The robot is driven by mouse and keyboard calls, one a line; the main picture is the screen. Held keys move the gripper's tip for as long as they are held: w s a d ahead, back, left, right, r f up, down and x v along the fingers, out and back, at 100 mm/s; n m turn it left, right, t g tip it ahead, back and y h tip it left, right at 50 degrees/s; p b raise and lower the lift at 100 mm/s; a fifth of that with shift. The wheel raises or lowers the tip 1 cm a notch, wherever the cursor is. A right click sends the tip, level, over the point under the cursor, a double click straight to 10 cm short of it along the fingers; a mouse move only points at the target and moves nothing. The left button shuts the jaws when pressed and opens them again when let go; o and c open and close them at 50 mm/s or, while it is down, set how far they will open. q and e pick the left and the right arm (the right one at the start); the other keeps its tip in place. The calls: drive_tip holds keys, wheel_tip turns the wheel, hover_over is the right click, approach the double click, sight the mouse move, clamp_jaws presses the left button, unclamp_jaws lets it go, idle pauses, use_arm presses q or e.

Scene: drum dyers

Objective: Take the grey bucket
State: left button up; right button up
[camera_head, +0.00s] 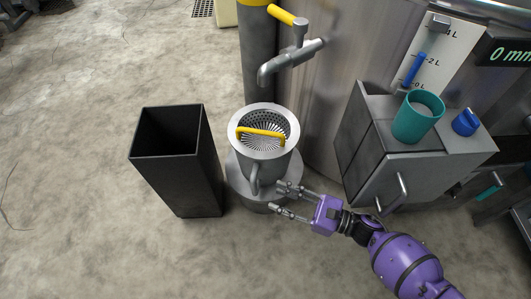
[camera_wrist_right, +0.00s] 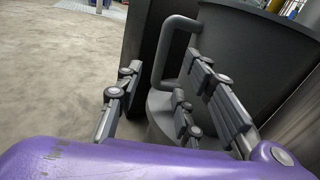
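The grey bucket (camera_head: 268,170) stands upright on a round grey stand (camera_head: 236,180) in the middle of the head view. A perforated metal basket (camera_head: 262,149) with a yellow handle (camera_head: 262,132) sits in its top. The bucket's side handle (camera_head: 254,180) faces the front. My right gripper (camera_head: 282,198) is open and empty, just right of that handle. In the right wrist view the bucket handle (camera_wrist_right: 166,58) shows between and beyond the spread fingers (camera_wrist_right: 163,72). Contact is not visible. My left gripper is not in view.
A tall black open bin (camera_head: 178,170) stands close left of the bucket. A tap (camera_head: 292,58) hangs above. A grey box unit (camera_head: 400,150) with a teal cup (camera_head: 417,116) and blue knob (camera_head: 466,122) stands right, by a large steel drum (camera_head: 335,90). The floor at left and front is clear.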

drive_tip(key=b+x, duration=0.2)
drive_tip(key=x, duration=0.5)
drive_tip(key=shift+w, duration=0.1)
clamp_jaws()
drive_tip(key=shift+r, duration=0.15)
